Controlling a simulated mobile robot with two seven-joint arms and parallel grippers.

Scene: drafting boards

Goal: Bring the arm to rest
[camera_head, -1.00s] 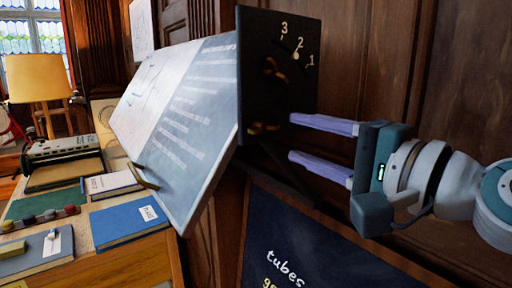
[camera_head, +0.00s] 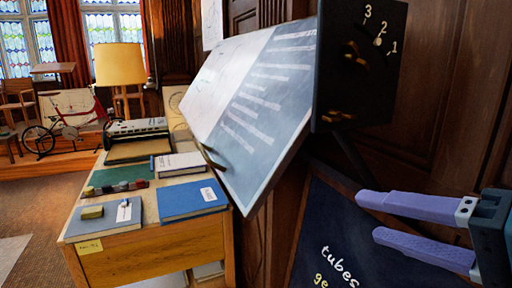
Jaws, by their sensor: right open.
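My right gripper (camera_head: 366,217) comes in from the right edge in the head view. Its two lavender fingers point left and stand apart, with nothing between them. It is in front of the dark chalkboard and below the black plate (camera_head: 352,85) marked 1, 2, 3. That plate has brass knobs and sits at the side of the tilted drafting board (camera_head: 262,105). The fingers are apart from the plate and its knobs. Most of my right arm is out of the frame. My left gripper does not show.
A wooden desk (camera_head: 150,262) at the left bears books, a typewriter-like machine (camera_head: 137,131) and a yellow lamp (camera_head: 120,66). A chalkboard (camera_head: 312,235) lettered "tubes" stands low in the middle. A red bicycle (camera_head: 67,127) stands farther back. The floor at the far left is clear.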

